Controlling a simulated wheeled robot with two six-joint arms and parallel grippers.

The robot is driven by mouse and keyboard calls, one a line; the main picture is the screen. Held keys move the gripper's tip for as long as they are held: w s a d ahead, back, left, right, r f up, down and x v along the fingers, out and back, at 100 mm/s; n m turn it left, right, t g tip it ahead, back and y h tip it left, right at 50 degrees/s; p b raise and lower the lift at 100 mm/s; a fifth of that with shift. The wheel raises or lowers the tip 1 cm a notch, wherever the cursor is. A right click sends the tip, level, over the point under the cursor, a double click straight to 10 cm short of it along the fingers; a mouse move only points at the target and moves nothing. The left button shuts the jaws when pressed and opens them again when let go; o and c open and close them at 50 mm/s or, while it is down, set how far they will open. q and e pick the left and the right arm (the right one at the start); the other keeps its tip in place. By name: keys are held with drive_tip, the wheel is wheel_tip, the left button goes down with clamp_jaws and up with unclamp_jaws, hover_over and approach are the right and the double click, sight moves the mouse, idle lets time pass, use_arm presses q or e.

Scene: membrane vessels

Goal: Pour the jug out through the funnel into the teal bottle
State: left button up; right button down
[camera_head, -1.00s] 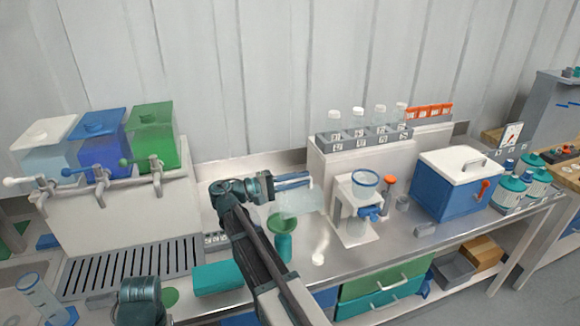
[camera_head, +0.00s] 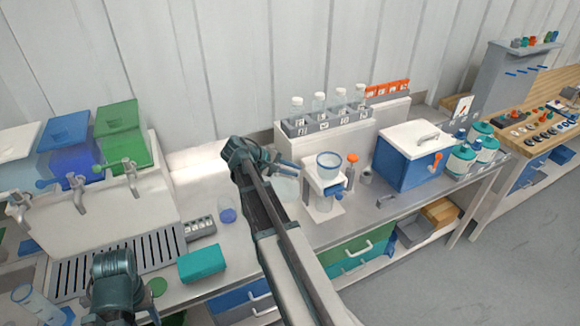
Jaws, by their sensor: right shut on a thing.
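My right gripper (camera_head: 291,170) is shut on the pale, see-through jug (camera_head: 287,189), which shows partly beyond my right arm, left of the white stand. The jug appears held above the bench; its tilt and contents are too unclear to tell. The green funnel and teal bottle are not visible now; my right arm covers the area where they stood in the earlier view. Part of my left arm shows at the lower left, but its gripper's fingers are not in view.
A teal block (camera_head: 202,263) and a small blue-based cup (camera_head: 228,215) are left of my arm. Tapped tanks (camera_head: 122,134) stand at left. Bottles (camera_head: 319,106) line a rack behind.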

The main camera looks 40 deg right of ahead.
drive_tip(key=r+y+p, duration=0.1)
drive_tip(key=y+p, duration=0.1)
drive_tip(key=p, duration=0.2)
drive_tip(key=r+t+y+p, duration=0.1)
drive_tip(key=r+y+p, duration=0.1)
drive_tip(key=y+p, duration=0.1)
drive_tip(key=r+t+y+p, duration=0.1)
drive_tip(key=r+y+p, duration=0.1)
drive_tip(key=p, duration=0.3)
drive_tip(key=shift+d+y+p, duration=0.2)
drive_tip(key=shift+y+p, duration=0.1)
drive_tip(key=shift+y, duration=0.3)
drive_tip(key=shift+r+y+p, duration=0.15)
drive_tip(key=shift+y+p, duration=0.15)
drive_tip(key=shift+y, duration=0.2)
drive_tip(key=shift+a+t+y, duration=0.15)
drive_tip(key=shift+t+y, duration=0.15)
drive_tip(key=shift+y, duration=0.2)
idle(0.8)
